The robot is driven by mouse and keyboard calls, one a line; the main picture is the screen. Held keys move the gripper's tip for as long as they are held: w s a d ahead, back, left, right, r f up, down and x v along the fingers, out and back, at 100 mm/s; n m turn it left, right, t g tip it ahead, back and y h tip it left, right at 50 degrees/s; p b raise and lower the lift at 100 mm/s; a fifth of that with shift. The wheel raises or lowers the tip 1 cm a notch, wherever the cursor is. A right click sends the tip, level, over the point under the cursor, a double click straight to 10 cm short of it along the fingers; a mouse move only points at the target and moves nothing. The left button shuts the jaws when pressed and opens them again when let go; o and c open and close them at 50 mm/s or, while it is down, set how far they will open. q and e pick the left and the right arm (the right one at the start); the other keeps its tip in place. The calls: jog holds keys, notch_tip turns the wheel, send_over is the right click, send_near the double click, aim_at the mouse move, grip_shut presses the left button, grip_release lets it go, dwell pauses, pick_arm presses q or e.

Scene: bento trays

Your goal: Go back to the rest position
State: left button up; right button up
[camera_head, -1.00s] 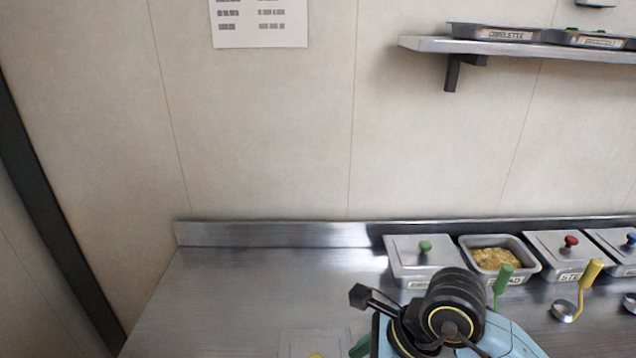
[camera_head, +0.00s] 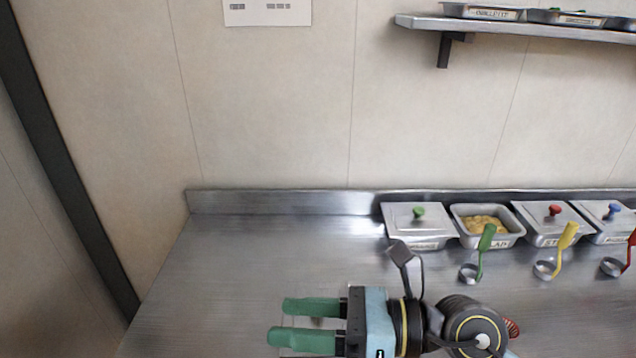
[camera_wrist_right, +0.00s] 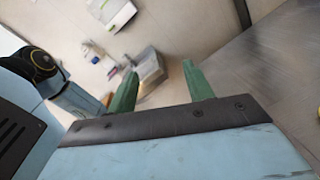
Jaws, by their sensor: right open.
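My right gripper (camera_head: 300,322) has green fingers that stand apart with nothing between them. In the head view it is at the bottom centre, over the steel counter (camera_head: 250,265), with its fingers pointing left. In the right wrist view the same gripper (camera_wrist_right: 163,88) shows two green fingers spread apart and empty. Part of the counter lies under the right arm and is hidden. My left gripper does not show in either view.
Steel bins stand along the back right: a green-knobbed lidded bin (camera_head: 400,226), an open bin of yellow food (camera_head: 463,233) and a red-knobbed bin (camera_head: 535,228). Ladles with green (camera_head: 486,238) and yellow (camera_head: 568,236) handles stand before them. A wall shelf (camera_head: 450,24) holds trays. The counter's left is clear.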

jog(key=w+d+r+m+t+y, duration=0.35)
jog(key=d+r+m+t, duration=0.35)
jog(key=m+t, duration=0.5)
jog(key=w+d+m+t+h, duration=0.4)
jog(key=d+m+t+h, duration=0.25)
jog(key=m+h, duration=0.5)
jog(key=d+f+m+g+h, duration=0.4)
jog(key=d+f+m+h, duration=0.7)
jog(key=f+m, duration=0.5)
jog(key=s+f+m+g+y, duration=0.1)
jog(key=s+f+m+g, duration=0.2)
jog(key=s+f+g, duration=0.5)
jog(key=s+f+m+g+y, duration=0.1)
jog(key=s+f+m+g, duration=0.2)
jog(key=s+f+g, duration=0.55)
jog(key=s+f+t, duration=0.2)
jog(key=s+f, duration=0.1)
jog(key=f, duration=1.9)
jog(key=s+d+f, duration=0.2)
jog(key=s+f, duration=1.3)
jog(key=s, duration=0.2)
jog(key=shift+d+f+g, duration=0.25)
jog(key=shift+f+g, duration=0.1)
jog(key=shift+g, duration=0.05)
